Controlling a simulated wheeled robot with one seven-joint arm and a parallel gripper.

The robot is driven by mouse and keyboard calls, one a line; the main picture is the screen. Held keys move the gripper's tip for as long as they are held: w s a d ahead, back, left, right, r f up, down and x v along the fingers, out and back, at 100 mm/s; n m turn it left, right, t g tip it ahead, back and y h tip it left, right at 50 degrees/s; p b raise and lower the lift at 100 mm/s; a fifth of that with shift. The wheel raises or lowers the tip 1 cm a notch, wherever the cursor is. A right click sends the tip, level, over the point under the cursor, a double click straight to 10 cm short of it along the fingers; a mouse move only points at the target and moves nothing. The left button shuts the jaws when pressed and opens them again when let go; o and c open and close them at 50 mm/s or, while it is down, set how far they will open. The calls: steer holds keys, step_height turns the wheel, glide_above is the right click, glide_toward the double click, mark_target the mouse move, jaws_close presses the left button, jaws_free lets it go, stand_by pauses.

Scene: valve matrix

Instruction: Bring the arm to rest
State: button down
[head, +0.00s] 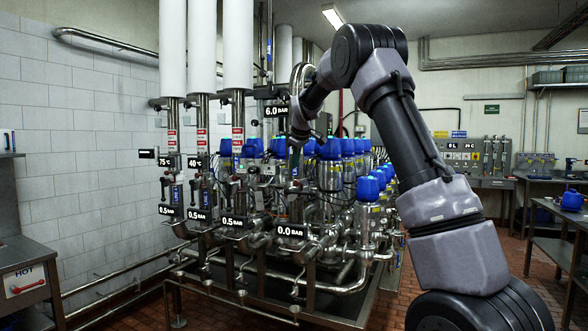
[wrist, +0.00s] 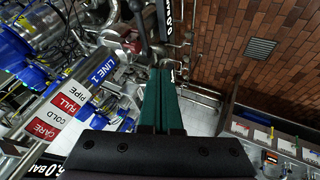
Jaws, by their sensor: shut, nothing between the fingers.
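My arm (head: 410,140) rises from the lower right, bends at a high elbow and reaches down and left to the valve matrix (head: 300,215). My gripper (wrist: 162,72) shows in the wrist view as two green fingers pressed together, with nothing between them. In the head view the gripper end is small and dark in front of the pipework, and its fingers cannot be made out. In the wrist view the fingertips lie over a dark handle and steel pipes. Whether they touch anything cannot be told.
Blue-capped valves (head: 367,189) crowd the matrix behind and beside my arm. White vertical pipes (head: 238,45) stand at the left. A control panel (head: 460,155) is on the back wall. A bench (head: 25,265) with a red HOT handle is at lower left. Brick floor shows at right.

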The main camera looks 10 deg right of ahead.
steer(key=s+d+r+m, duration=0.2)
steer(key=s, duration=0.7)
steer(key=s+d+r+m+y, duration=0.1)
steer(key=s+r+m, duration=0.2)
steer(key=s, duration=0.5)
steer(key=s+d+r+m, duration=0.2)
steer(key=s, duration=0.7)
steer(key=s+f+m, duration=0.3)
steer(key=s+f, duration=0.1)
steer(key=s, duration=0.7)
steer(key=s+f+m, duration=0.3)
steer(key=s+f, duration=0.1)
steer(key=s, duration=0.8)
steer(key=shift+a+f+m+y, duration=0.15)
steer(key=shift+a+m+y, duration=0.15)
steer(key=shift+a, duration=0.1)
steer(key=shift+w, duration=0.1)
